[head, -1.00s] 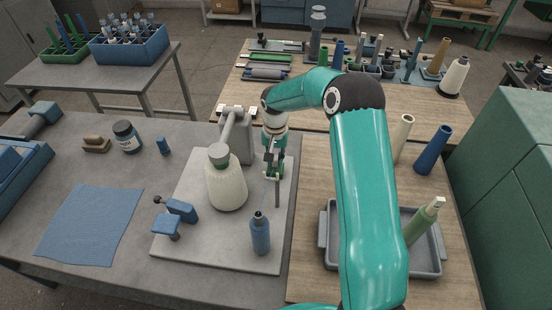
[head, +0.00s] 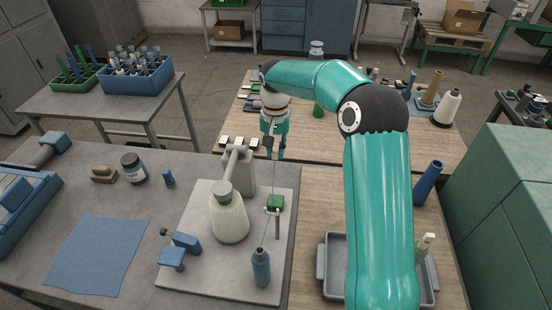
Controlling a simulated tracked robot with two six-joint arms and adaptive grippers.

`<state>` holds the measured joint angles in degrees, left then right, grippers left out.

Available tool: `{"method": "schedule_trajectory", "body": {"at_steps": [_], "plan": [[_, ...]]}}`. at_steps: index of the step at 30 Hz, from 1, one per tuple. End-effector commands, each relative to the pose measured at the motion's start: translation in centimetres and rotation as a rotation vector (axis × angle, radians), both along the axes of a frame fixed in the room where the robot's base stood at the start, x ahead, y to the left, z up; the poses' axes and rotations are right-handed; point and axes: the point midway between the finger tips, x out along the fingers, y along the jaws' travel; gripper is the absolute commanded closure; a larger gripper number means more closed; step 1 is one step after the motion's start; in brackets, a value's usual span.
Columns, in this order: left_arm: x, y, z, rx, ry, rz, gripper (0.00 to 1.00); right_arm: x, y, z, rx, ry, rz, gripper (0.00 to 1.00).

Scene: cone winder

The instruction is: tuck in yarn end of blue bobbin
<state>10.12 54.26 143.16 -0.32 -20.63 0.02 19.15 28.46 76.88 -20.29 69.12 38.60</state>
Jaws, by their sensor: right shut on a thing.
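The blue bobbin (head: 261,270) stands upright near the front of the pale base plate (head: 210,278). A thin blue yarn end (head: 270,215) runs from its top up to my right gripper (head: 274,152). The right gripper points down, shut on the yarn end, well above the bobbin and farther back. The yarn looks taut and passes close to a small green block (head: 275,202) on a thin post; I cannot tell whether it touches. My left gripper is not in view.
A white yarn cone (head: 229,220) with a grey-green top stands left of the bobbin, before a grey winder stand (head: 240,171). A blue clamp (head: 180,250) lies left of it. A grey tray (head: 333,262) is partly hidden behind my right arm. A blue cloth (head: 98,255) lies front left.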

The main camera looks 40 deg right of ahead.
Motion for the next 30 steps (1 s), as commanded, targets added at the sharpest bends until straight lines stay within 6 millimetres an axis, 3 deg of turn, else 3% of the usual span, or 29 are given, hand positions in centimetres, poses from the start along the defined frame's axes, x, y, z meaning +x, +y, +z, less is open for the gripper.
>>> {"method": "schedule_trajectory", "body": {"at_steps": [16, 30], "plan": [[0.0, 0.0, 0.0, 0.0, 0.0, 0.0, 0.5, 0.0, 0.0, 3.0, 0.0, -0.001, 0.0, 0.91], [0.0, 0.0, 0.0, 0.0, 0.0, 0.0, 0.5, 0.0, 0.2, 3.3, 0.0, 0.0, 0.008, 0.91]]}}
